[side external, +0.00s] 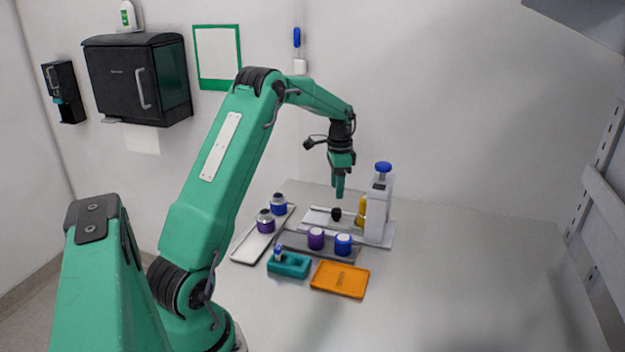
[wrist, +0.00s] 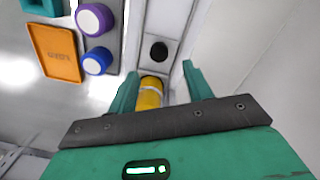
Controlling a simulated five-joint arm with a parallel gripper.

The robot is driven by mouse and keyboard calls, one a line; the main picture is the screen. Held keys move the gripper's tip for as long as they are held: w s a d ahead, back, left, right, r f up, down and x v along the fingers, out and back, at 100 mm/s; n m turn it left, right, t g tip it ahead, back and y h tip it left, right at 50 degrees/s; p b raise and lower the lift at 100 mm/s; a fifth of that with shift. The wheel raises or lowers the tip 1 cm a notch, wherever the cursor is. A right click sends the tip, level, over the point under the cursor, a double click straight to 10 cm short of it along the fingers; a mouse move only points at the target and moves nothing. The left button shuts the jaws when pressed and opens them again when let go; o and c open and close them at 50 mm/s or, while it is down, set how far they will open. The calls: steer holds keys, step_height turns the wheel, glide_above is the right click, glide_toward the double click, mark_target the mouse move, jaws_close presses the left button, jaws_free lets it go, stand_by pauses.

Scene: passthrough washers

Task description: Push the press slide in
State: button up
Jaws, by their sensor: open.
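The press (side external: 378,208) is a pale upright stand with a blue knob on top, at the right of the work area. Its slide (side external: 318,217) is a light plate extending to the left of the stand, with a black knob (side external: 336,214) on it. The knob also shows in the wrist view (wrist: 159,51). My gripper (side external: 340,196) points down above the slide, near the black knob. Its fingers (wrist: 160,72) are apart with nothing held between them.
A dark rack (side external: 285,240) in front holds a purple jar (side external: 316,238) and a blue jar (side external: 343,244). A white tray (side external: 250,247) with two silver-topped jars is at left. A teal block (side external: 289,265) and an orange tray (side external: 340,279) lie nearer. The table's right is clear.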

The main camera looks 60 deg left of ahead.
mark_target(336, 209)
steer(key=shift+f, duration=0.15)
steer(key=shift+d+f, duration=0.15)
steer(key=shift+f, duration=3.65)
